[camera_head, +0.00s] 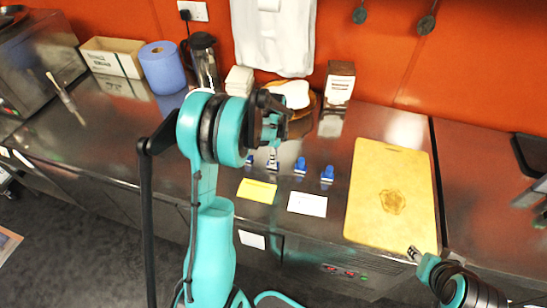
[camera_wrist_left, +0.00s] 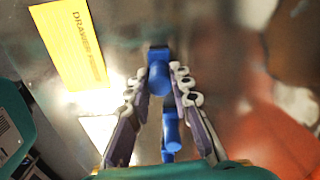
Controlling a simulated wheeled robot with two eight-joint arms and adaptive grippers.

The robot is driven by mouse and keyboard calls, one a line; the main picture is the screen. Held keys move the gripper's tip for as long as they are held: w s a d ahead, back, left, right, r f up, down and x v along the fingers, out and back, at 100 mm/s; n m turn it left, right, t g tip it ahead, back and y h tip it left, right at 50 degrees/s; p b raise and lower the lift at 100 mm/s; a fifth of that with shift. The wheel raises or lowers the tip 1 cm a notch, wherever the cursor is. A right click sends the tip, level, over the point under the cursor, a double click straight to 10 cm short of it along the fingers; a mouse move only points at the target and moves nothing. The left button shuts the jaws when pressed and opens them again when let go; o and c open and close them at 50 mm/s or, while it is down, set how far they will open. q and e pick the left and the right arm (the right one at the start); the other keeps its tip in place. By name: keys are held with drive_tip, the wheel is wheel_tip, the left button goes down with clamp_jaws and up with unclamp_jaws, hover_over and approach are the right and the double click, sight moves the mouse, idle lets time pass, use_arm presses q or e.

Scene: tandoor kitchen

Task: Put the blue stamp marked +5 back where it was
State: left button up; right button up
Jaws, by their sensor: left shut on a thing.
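My left gripper (camera_head: 271,161) is low over the counter behind the two cards, shut on a blue stamp. In the left wrist view this stamp (camera_wrist_left: 159,78) shows between the fingertips (camera_wrist_left: 155,76); its mark cannot be read, nor can I tell whether it touches the counter. Two more blue stamps, one (camera_head: 300,165) and another (camera_head: 327,174), stand upright to its right, and a bit of blue (camera_head: 250,160) shows to its left. Another blue stamp (camera_wrist_left: 171,133) shows lower between the fingers. My right gripper (camera_head: 415,254) is by the cutting board's front edge; its jaws are unclear.
A yellow card (camera_head: 257,191) and a white card (camera_head: 307,203) lie in front of the stamps. A yellow cutting board (camera_head: 388,200) lies right. Behind stand a dark carton (camera_head: 340,82), a plate of bread (camera_head: 292,95), a French press (camera_head: 204,60) and a blue roll (camera_head: 162,68).

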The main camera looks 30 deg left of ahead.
use_arm(q)
drive_tip(key=shift+f, duration=0.2)
drive_tip(key=o, duration=0.9)
drive_tip(key=shift+r, duration=0.15)
